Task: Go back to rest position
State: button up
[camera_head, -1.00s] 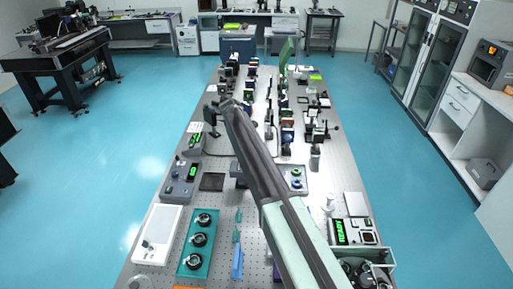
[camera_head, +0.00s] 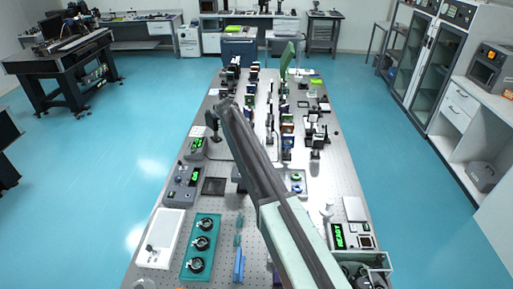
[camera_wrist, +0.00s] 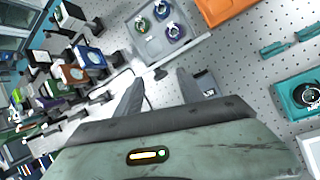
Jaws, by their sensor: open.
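My arm reaches out over the long perforated optical table (camera_head: 345,190) in the head view. My gripper (camera_wrist: 160,78) shows in the wrist view with its two grey fingers apart and nothing between them. It is above the table's perforated top. In the head view the fingers are hard to make out at the far end of my arm.
A grey tray with round optics (camera_wrist: 147,45), an orange tray (camera_wrist: 222,10) and a teal panel with black knobs (camera_head: 219,243) lie on the table. Several mounted optics stand along its middle and far part. Blue floor (camera_head: 110,150) is clear on both sides.

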jog(key=p+v, duration=0.1)
jog(key=v, duration=0.2)
jog(key=shift+r+p, duration=0.25)
jog(key=shift+p, duration=0.1)
jog(key=s+d+f+m+g+y, duration=0.1)
jog(key=s+d+m+y, duration=0.2)
jog(key=s+d+m, duration=0.8)
jog(key=s+d+f+m+y, duration=0.2)
jog(key=s+d+m, duration=0.1)
jog(key=s+d, duration=1.45)
jog(key=s+a+f+b, duration=0.3)
jog(key=s+f+b, duration=0.1)
jog(key=f+b, duration=0.7)
jog(key=shift+s+g+b, duration=0.3)
jog(key=shift+s+g, duration=0.05)
jog(key=shift+g, duration=0.05)
